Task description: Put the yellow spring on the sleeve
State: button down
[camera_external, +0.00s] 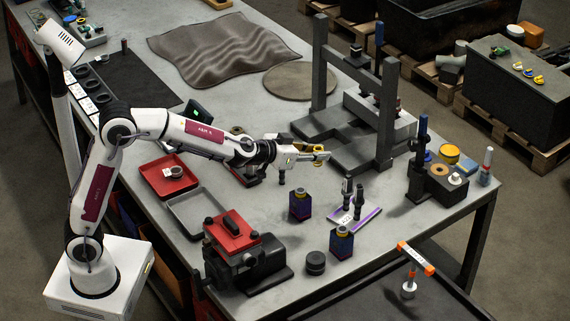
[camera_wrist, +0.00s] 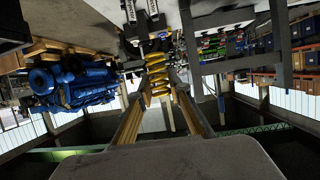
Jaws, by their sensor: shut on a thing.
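The yellow spring shows in the wrist view (camera_wrist: 157,75) as an open coil between the two fingers. In the external view my gripper (camera_external: 316,154) is shut on the yellow spring (camera_external: 320,155), raised over the middle of the bench in front of the grey press. I cannot tell for sure which part is the sleeve. Dark upright cylindrical parts (camera_external: 358,203) stand on a purple plate (camera_external: 368,217) below and to the right of my gripper. The spring is apart from them.
A red-topped vise (camera_external: 232,235) is at the front left. The grey press (camera_external: 388,125) rises behind my gripper. A black stand (camera_external: 422,165) is to the right. Red (camera_external: 163,176) and grey (camera_external: 198,215) trays lie left.

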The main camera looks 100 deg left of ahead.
jog(key=shift+w+d+n+g+y, duration=0.5)
jog(key=shift+w+d+n+g, duration=0.2)
jog(key=shift+d, duration=0.05)
jog(key=n+g+y, duration=0.2)
jog(key=n+g, duration=0.1)
jog(key=n, duration=0.1)
send_over(316, 260)
notch_tip(316, 260, down, 9)
jog(key=shift+a+f+g, duration=0.1)
jog(key=shift+f+g, duration=0.05)
jog(key=shift+g, duration=0.15)
jog(key=shift+f, duration=3.15)
jog(key=shift+f, duration=1.85)
jog(key=shift+f, duration=0.1)
